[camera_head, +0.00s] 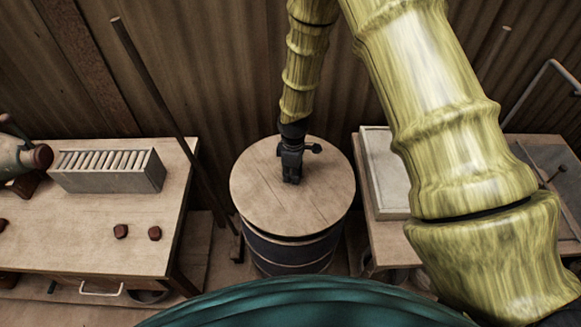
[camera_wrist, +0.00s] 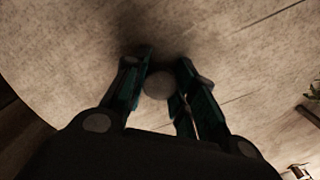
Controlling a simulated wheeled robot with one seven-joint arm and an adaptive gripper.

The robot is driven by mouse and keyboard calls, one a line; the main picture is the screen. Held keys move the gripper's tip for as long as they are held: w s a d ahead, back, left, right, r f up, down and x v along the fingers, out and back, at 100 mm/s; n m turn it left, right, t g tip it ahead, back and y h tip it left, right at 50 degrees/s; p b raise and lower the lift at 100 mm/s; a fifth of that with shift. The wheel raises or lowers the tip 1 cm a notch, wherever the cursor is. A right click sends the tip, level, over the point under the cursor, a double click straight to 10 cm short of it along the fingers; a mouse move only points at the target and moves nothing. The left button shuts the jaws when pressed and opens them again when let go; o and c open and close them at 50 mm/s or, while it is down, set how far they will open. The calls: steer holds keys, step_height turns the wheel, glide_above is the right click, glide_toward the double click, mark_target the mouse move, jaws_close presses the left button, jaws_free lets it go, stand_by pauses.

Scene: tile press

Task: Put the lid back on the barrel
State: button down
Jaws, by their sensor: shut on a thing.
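The round wooden lid (camera_head: 262,205) is over the dark barrel (camera_head: 290,254) in the head view, covering its top. A thin dark gap shows between the lid's front edge and the barrel rim, so I cannot tell whether it is fully seated. My gripper (camera_head: 291,178) points down at the middle of the lid. In the wrist view, the fingers of my gripper (camera_wrist: 159,82) are shut on the round lid knob (camera_wrist: 158,86), with the lid (camera_wrist: 240,65) filling most of the picture. The barrel's inside is hidden.
A wooden table (camera_head: 150,207) at left holds a slotted rack (camera_head: 107,170), a jug (camera_head: 22,160) and small brown pieces (camera_head: 121,231). A right table (camera_head: 385,237) bears a pale slab (camera_head: 384,172). A pole (camera_head: 165,110) leans near the barrel's left. A corrugated wall (camera_head: 220,70) stands behind.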

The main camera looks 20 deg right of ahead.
steer(key=shift+s, duration=0.45)
steer(key=f+b, duration=0.1)
steer(key=w+f, duration=0.1)
steer(key=shift+f+b, duration=0.35)
steer(key=shift+s+f+b, duration=0.3)
steer(key=shift+f+b, duration=0.25)
steer(key=shift+f, duration=0.05)
step_height(320, 180, down, 2)
steer(key=shift+b, duration=0.4)
steer(key=shift+f, duration=0.2)
stand_by(1.8)
steer(key=c, duration=0.6)
jaws_free()
